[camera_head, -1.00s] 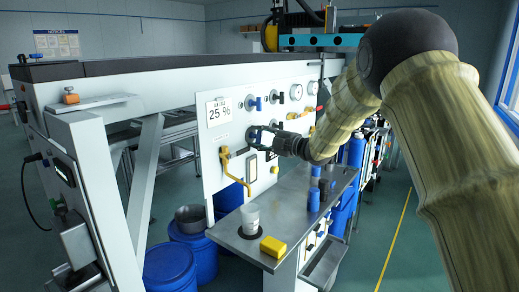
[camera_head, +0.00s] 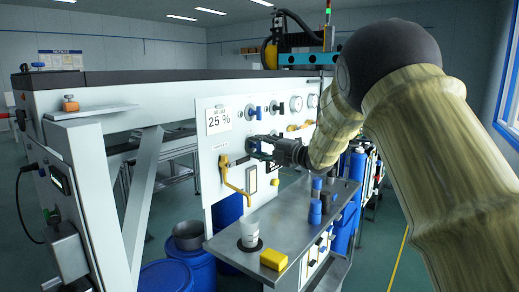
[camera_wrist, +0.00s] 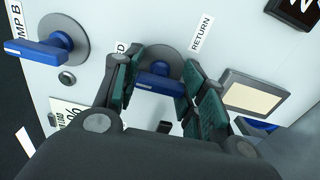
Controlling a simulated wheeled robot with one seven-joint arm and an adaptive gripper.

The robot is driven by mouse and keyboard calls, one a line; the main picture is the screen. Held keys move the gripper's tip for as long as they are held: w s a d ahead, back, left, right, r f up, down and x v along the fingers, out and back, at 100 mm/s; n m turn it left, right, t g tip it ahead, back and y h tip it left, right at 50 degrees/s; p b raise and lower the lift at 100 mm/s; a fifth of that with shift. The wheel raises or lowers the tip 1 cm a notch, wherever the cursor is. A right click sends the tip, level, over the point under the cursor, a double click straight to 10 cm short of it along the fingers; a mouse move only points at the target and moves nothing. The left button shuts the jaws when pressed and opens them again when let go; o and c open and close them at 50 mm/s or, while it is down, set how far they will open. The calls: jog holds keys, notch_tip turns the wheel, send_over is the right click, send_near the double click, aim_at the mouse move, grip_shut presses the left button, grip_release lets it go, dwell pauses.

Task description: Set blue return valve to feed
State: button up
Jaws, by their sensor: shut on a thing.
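The blue return valve handle (camera_wrist: 160,83) sits on a grey round plate (camera_wrist: 161,57) on the white panel. A "RETURN" label (camera_wrist: 202,34) is beside the plate in the wrist view, and another label, mostly hidden, is on its other side. My gripper (camera_wrist: 158,98) has its two green-padded fingers on either side of the blue handle and is shut on it. In the head view my gripper (camera_head: 258,147) reaches the panel from the right, and its fingers largely hide the valve there.
Another blue handle (camera_wrist: 45,47), labelled "MP B", is close by on the panel. A yellow lever (camera_head: 236,178) juts out below left of my gripper. A metal shelf (camera_head: 225,242) below carries a white cup (camera_head: 250,230), a yellow block (camera_head: 273,259) and blue cylinders (camera_head: 315,211).

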jog(key=o, duration=0.8)
jog(key=shift+c, duration=0.2)
jog(key=v, duration=1.2)
